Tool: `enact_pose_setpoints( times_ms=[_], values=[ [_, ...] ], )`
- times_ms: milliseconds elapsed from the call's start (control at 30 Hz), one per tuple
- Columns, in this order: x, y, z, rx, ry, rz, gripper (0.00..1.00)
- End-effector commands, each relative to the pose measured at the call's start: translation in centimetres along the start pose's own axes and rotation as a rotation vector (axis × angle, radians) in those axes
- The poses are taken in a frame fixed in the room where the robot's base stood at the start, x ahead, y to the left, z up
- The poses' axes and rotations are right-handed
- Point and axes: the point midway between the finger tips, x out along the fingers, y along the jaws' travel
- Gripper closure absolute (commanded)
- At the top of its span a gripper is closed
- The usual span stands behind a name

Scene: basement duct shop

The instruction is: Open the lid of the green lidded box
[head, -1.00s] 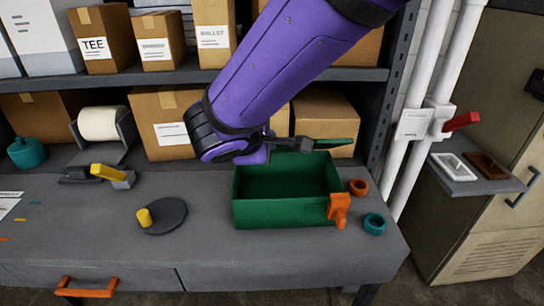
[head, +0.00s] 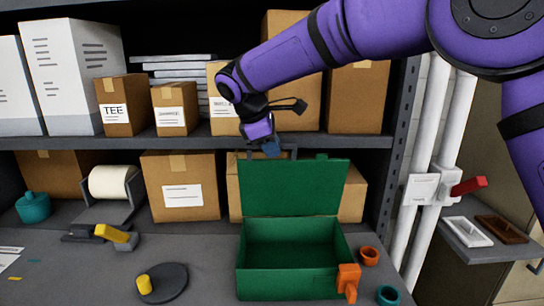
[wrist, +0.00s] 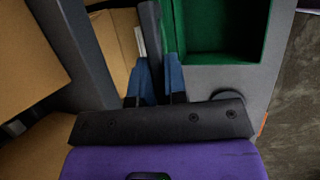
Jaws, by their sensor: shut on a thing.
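The green box (head: 290,277) stands on the workbench with its lid (head: 290,190) raised about upright at the back edge. An orange latch (head: 348,281) sits at its front right. My gripper (head: 271,149) is at the top of the raised lid, coming from above. In the wrist view, the blue fingers of my gripper (wrist: 158,80) are on both sides of a dark bar (wrist: 151,45), seemingly the lid's handle. The box's green inside (wrist: 215,25) shows to the right of it. The exact contact is partly hidden.
The shelf edge (head: 190,142) and cardboard boxes (head: 180,186) are close behind the lid. An orange ring (head: 369,256) and a teal ring (head: 388,295) lie right of the box. A grey disc (head: 163,283) with a yellow knob lies to the left.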

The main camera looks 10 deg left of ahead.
Motion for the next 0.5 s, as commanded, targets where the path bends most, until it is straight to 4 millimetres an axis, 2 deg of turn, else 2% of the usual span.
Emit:
enact_pose_setpoints(
  times_ms=[200,500],
  values=[
    [0.2,1.3,-0.1,0.002,0.000,0.003,1.00],
    [0.2,1.6,-0.1,0.001,-0.001,0.004,1.00]
  ],
)
